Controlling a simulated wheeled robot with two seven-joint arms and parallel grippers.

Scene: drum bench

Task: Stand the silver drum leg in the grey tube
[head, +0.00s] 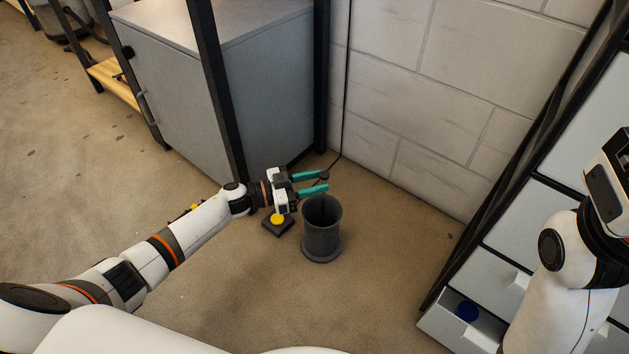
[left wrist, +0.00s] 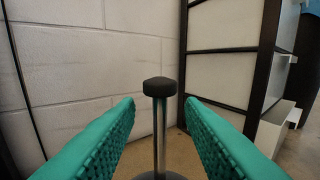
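The silver drum leg, a thin metal rod with a black rubber cap (left wrist: 160,88), stands upright in the left wrist view between my two teal fingers. Its lower end reaches a dark round shape at the bottom edge of that view. In the head view, the grey tube (head: 322,236) stands upright on the floor with its mouth up, and the black cap (head: 324,175) shows above it by the fingertips. My left gripper (head: 325,182) is open around the leg, with gaps on both sides. My right arm is at the right edge; its fingers are out of view.
A black pad with a yellow knob (head: 277,219) lies on the floor just left of the tube. A grey cabinet (head: 190,100) stands behind my left arm. A block wall (head: 450,90) is behind the tube. A drawer unit at right has an open drawer (head: 446,326) holding something blue.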

